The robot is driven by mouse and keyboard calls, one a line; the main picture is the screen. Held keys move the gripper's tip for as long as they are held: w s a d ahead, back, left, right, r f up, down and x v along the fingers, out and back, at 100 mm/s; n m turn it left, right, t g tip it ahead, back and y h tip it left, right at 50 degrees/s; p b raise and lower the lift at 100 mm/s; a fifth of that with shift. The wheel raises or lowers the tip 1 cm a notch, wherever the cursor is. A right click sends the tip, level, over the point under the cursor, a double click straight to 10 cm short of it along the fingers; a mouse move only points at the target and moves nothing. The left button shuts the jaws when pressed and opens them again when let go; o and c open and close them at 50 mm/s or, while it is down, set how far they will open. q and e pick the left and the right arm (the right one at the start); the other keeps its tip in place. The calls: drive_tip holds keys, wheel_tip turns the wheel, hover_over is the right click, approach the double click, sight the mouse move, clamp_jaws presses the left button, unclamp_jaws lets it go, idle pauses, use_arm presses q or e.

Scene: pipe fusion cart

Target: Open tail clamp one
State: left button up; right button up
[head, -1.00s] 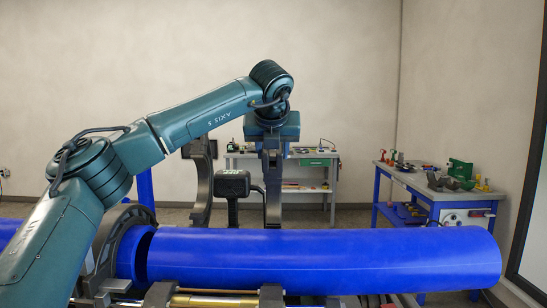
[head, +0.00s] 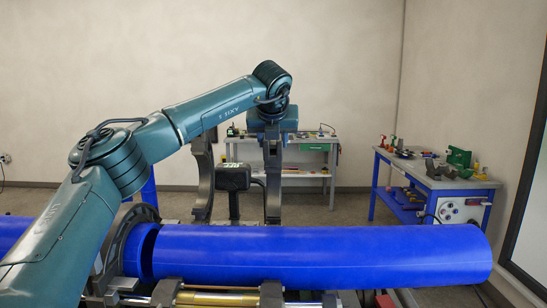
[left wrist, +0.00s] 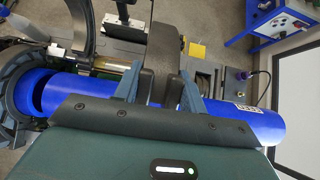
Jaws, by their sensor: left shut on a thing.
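Tail clamp one appears to be the dark upright clamp arm (head: 273,185) behind the blue pipe (head: 330,252). It stands raised, clear of the pipe's top. My left gripper (head: 272,136) is at its upper end, shut on it. In the left wrist view, the two blue-grey fingers (left wrist: 159,88) lie on either side of the dark clamp arm (left wrist: 160,45), with the pipe (left wrist: 225,118) below. The exact finger contact is hidden in the head view. My right gripper is not in view.
Another dark clamp arm (head: 203,180) stands raised to the left, with a black box (head: 233,178) between the two. A dark ring clamp (head: 130,235) surrounds the pipe at left. Benches stand at the back (head: 310,172) and right (head: 420,185).

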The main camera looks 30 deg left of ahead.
use_arm(q)
drive_tip(key=shift+w+a+r, duration=0.1)
drive_tip(key=shift+r, duration=0.05)
drive_tip(key=shift+w+a+r+p, duration=0.25)
drive_tip(key=shift+w+a+p, duration=0.1)
drive_tip(key=shift+w+p, duration=0.2)
drive_tip(key=shift+w+a+r+p, duration=0.2)
drive_tip(key=shift+w+a+p, duration=0.2)
drive_tip(key=shift+w, duration=0.2)
drive_tip(key=shift+w+a, duration=0.15)
drive_tip(key=shift+w, duration=0.25)
drive_tip(key=shift+w+a+r, duration=0.1)
drive_tip(key=shift+w+a, duration=0.3)
drive_tip(key=shift+w, duration=0.25)
drive_tip(key=shift+a, duration=0.1)
